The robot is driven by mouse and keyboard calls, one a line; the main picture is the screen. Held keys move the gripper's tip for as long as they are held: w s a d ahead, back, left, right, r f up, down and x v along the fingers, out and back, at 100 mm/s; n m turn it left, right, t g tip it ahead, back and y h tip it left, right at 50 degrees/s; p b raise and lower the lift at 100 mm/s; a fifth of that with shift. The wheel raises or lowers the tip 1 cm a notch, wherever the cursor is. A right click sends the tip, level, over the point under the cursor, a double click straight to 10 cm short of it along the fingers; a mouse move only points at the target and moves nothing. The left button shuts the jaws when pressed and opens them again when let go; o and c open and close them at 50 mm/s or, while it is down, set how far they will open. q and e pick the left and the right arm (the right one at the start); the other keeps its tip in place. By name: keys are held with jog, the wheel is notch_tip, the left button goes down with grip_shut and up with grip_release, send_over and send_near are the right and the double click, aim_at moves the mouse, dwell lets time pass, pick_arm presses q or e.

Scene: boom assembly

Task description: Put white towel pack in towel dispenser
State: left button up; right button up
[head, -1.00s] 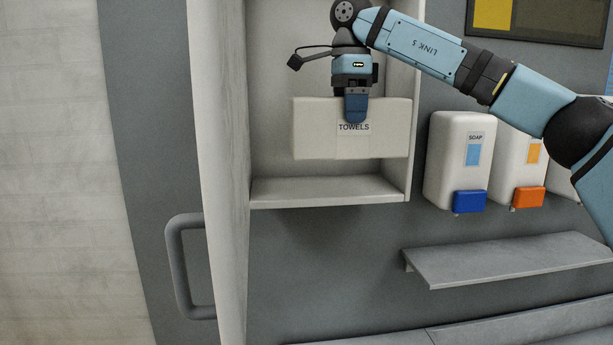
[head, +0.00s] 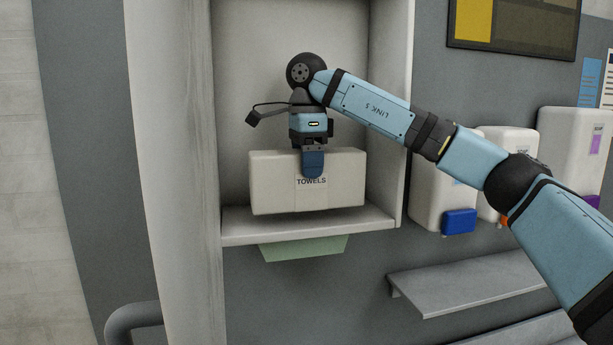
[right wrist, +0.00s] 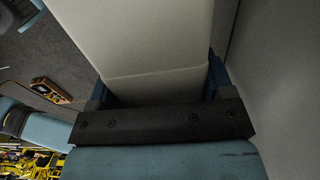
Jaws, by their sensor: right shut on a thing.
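The white towel pack (head: 272,190), labelled TOWELS, is upright in the open towel dispenser (head: 310,232), just above its bottom shelf. I cannot tell whether its underside touches the shelf. My right gripper (head: 313,165) is shut on the top middle of the pack, one blue finger showing on its front. In the right wrist view the pack (right wrist: 150,45) fills the space between the fingers (right wrist: 158,90). The dispenser's back wall shows above the pack. My left gripper is not in view.
The dispenser's open door (head: 175,180) stands at the left. A pale green sheet (head: 303,247) hangs below the dispenser. Soap dispensers (head: 430,195) with coloured levers are on the wall at the right. A grey shelf (head: 465,284) juts out below them.

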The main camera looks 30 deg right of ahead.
jog(key=shift+d+f, duration=0.1)
jog(key=shift+f, duration=1.15)
jog(key=shift+f, duration=0.1)
jog(key=o, duration=1.1)
jog(key=shift+s, duration=0.1)
notch_tip(320, 180, up, 12)
jog(key=shift+r, duration=0.15)
